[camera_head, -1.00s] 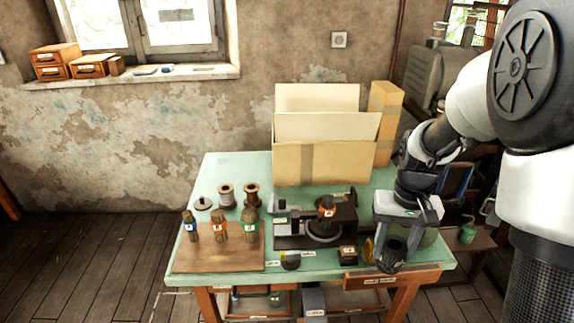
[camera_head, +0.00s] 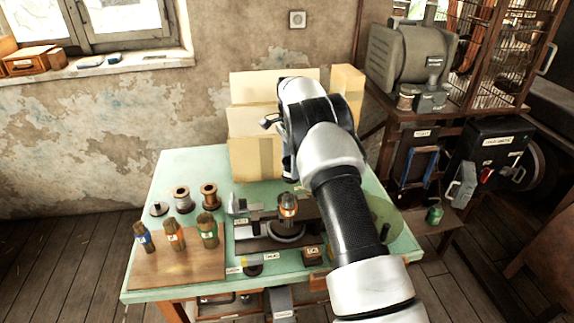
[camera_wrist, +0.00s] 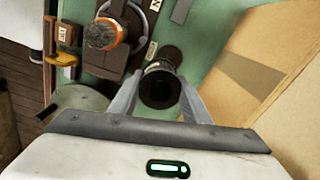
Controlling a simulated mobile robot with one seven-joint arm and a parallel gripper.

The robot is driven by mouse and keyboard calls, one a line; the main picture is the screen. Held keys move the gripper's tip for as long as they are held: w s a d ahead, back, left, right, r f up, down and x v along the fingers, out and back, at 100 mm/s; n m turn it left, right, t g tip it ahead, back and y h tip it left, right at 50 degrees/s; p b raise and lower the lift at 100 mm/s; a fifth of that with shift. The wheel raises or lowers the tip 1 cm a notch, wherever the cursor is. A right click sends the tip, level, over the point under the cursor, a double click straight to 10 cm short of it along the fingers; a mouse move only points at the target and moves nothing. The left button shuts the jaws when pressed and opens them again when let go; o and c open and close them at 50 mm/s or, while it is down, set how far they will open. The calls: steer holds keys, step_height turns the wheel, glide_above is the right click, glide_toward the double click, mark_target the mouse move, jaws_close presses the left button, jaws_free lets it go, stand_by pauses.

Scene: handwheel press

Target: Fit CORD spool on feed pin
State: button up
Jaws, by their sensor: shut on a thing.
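My gripper (camera_wrist: 160,82) is shut on a black spool (camera_wrist: 158,91) in the wrist view. The spool's round, dark hollow end faces the camera, and its label is too small to read. The spool appears over the green table top beside the press. In the head view my own arm hides the gripper and the spool.
The press (camera_head: 262,236) with an orange-banded piece (camera_head: 288,206) stands mid-table. Two spools (camera_head: 183,200) stand at the left, behind a wooden board (camera_head: 172,272) with several banded pieces. Cardboard boxes (camera_head: 257,160) stand at the back, close to my arm.

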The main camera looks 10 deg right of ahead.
steer(key=w+f+m, duration=0.2)
steer(key=shift+w+a+f+m, duration=0.15)
steer(key=shift+a+f+m, duration=0.15)
steer(key=shift+f+m, duration=0.1)
steer(key=shift+f+b, duration=2.5)
steer(key=shift+f, duration=1.55)
steer(key=o, duration=1.2)
step_height(320, 180, up, 18)
steer(key=p, duration=0.3)
steer(key=shift+f, duration=0.25)
